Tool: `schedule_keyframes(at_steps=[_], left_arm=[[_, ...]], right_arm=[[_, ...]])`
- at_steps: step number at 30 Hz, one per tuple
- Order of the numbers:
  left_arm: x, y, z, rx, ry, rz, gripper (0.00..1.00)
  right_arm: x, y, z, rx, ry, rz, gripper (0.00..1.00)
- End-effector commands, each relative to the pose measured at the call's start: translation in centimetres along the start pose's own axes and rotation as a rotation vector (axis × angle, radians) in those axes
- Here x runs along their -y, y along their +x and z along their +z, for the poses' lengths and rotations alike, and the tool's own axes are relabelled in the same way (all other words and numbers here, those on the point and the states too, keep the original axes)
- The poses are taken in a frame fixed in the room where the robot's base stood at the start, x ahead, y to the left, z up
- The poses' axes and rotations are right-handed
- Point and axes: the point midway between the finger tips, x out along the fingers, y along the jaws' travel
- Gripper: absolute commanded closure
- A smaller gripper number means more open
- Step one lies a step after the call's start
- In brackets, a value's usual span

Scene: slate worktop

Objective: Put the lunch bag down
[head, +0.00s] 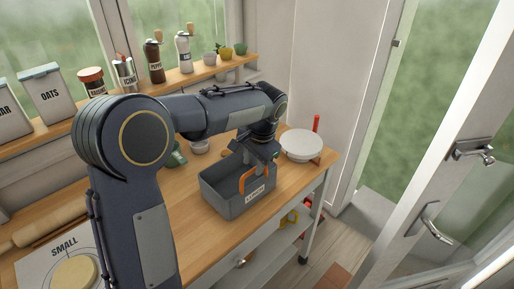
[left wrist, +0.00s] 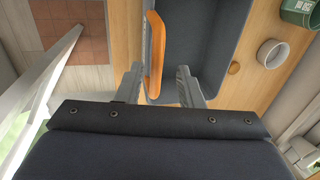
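The lunch bag (head: 225,200) is a grey, open-topped box with a white label and an orange handle (head: 249,178). It appears to stand upright on the wooden worktop near its front edge. The bag also shows in the left wrist view (left wrist: 205,40), with its handle (left wrist: 155,60) near the camera. My left gripper (head: 262,157) is above the bag's right side. In the left wrist view its fingers (left wrist: 160,85) are spread apart, with the handle between them and a gap visible beside it. My right gripper is in neither view.
A white bowl (head: 301,144) and a red upright item (head: 316,124) stand right of the bag. A small white cup (left wrist: 273,54) and a green container (left wrist: 299,12) are beyond it. A windowsill shelf (head: 190,75) holds jars and mills. An open glass door (head: 450,200) is at right.

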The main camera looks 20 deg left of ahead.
Motion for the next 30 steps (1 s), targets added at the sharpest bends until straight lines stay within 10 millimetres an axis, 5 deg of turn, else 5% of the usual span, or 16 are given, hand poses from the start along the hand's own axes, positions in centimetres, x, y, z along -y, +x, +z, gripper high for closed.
schedule_keyframes(at_steps=[9, 20, 23, 30], left_arm=[[0.0, -6.6, -0.1, -0.004, 0.0, 0.0, 0.66], [0.0, -8.6, 0.5, -0.007, -0.006, 0.011, 0.66], [0.2, -8.6, 2.6, -0.04, -0.039, 0.056, 0.66], [-3.2, -7.7, 13.6, -0.236, -0.238, 0.277, 0.66]], right_arm=[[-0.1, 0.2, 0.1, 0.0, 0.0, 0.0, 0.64], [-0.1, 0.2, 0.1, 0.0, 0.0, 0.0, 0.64], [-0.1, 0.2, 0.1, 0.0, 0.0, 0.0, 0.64], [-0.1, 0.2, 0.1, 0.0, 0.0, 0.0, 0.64]])
